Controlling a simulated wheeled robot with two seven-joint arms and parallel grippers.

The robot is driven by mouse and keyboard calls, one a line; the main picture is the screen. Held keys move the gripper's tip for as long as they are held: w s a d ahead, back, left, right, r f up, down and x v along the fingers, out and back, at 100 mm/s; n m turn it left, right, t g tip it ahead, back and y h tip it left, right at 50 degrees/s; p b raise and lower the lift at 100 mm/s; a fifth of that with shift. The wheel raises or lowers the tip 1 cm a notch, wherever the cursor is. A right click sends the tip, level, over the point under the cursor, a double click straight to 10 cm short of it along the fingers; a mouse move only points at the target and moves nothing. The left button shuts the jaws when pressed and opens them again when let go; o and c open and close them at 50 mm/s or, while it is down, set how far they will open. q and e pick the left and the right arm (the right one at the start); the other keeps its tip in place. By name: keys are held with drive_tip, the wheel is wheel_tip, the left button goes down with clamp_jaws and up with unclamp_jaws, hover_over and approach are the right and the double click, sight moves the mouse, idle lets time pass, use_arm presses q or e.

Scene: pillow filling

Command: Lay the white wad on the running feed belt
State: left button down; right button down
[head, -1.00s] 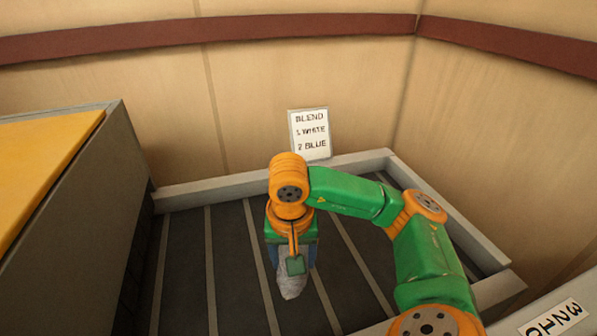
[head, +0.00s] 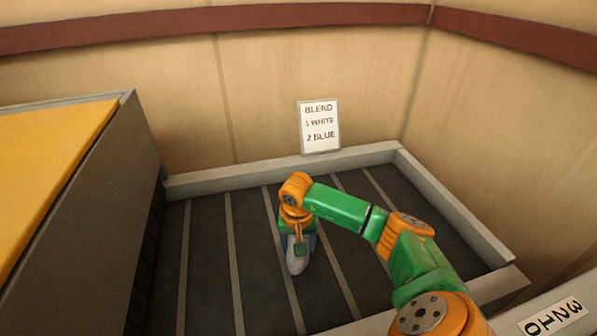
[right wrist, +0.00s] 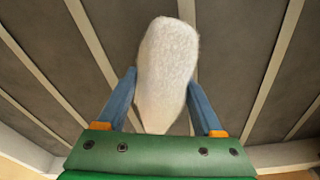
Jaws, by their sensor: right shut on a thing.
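The white wad (right wrist: 165,70) is a fluffy, elongated lump between the two blue fingers of my right gripper (right wrist: 163,105). In the head view the wad (head: 297,264) shows below my right gripper (head: 298,245), over the dark feed belt (head: 210,270) with its pale crosswise slats. The gripper is shut on the wad. I cannot tell whether the wad's lower end touches the belt. My left gripper is not in view.
A pale raised rim (head: 450,215) borders the belt at the back and right. A grey box with a yellow top (head: 45,160) stands at the left. A sign (head: 319,127) reading "BLEND 1 WHITE 2 BLUE" stands at the back rim. Belt left of the gripper is clear.

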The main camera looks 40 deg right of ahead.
drive_tip(key=shift+f+b, duration=0.35)
drive_tip(key=shift+f, duration=0.1)
unclamp_jaws()
drive_tip(key=shift+r, duration=0.15)
drive_tip(key=shift+r+p, duration=0.95)
drive_tip(key=r, duration=0.3)
drive_tip(key=a+r+b, duration=0.1)
drive_tip(key=r, duration=0.3)
drive_tip(key=s+r, duration=0.1)
drive_tip(key=r, duration=0.3)
drive_tip(key=shift+a+b, duration=0.15)
drive_tip(key=shift+b, duration=0.2)
